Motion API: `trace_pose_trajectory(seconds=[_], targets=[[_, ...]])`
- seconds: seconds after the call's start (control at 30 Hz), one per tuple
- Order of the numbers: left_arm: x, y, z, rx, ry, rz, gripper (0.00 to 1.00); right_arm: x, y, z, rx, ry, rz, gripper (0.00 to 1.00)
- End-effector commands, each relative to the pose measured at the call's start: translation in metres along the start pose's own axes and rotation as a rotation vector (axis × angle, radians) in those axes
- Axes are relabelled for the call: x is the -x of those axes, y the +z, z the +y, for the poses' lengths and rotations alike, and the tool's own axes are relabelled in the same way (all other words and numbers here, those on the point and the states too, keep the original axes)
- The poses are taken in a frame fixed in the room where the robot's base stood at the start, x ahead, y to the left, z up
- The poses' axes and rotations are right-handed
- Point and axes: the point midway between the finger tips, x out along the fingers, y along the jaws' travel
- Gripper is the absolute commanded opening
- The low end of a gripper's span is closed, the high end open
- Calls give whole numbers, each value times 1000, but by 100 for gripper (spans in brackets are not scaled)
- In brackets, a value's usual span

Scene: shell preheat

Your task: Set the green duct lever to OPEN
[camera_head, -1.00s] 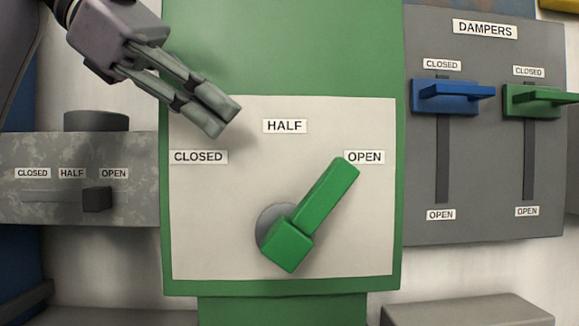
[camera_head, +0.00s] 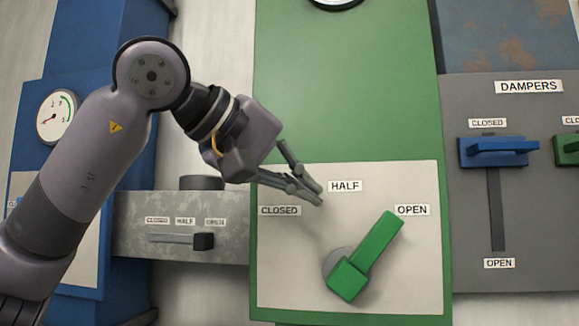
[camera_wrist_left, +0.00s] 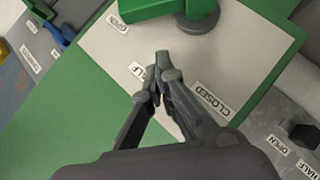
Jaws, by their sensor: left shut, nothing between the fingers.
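The green duct lever (camera_head: 366,257) is mounted on a pale plate (camera_head: 290,262) on a green duct. Its arm points up and right, with its tip just below the OPEN label (camera_head: 412,210). My left gripper (camera_head: 320,197) is shut and empty, up and left of the lever, between the CLOSED label (camera_head: 279,211) and the HALF label (camera_head: 345,186). It stands apart from the lever. In the left wrist view the closed fingertips (camera_wrist_left: 162,58) show below the lever (camera_wrist_left: 160,8), which is cut off by the top edge. My right gripper is not in view.
A grey DAMPERS panel (camera_head: 471,255) with a blue handle (camera_head: 490,152) and a green handle (camera_head: 567,150) stands at right. A grey box (camera_head: 135,240) with a dark slider knob (camera_head: 203,241) is at left, near my left arm. The plate around the lever is clear.

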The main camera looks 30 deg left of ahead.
Motion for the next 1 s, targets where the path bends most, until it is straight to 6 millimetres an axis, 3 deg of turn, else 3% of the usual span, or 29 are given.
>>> trace_pose_trajectory(seconds=[0.2,0.4,0.87,1.0], targets=[[-45,-1,2,1,-3,-1,0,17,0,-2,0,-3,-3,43],[-64,20,1,0,-1,0,0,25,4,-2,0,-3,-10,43],[-71,28,0,4,1,0,0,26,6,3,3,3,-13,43],[-79,36,0,1,0,-4,0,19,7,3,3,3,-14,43]])
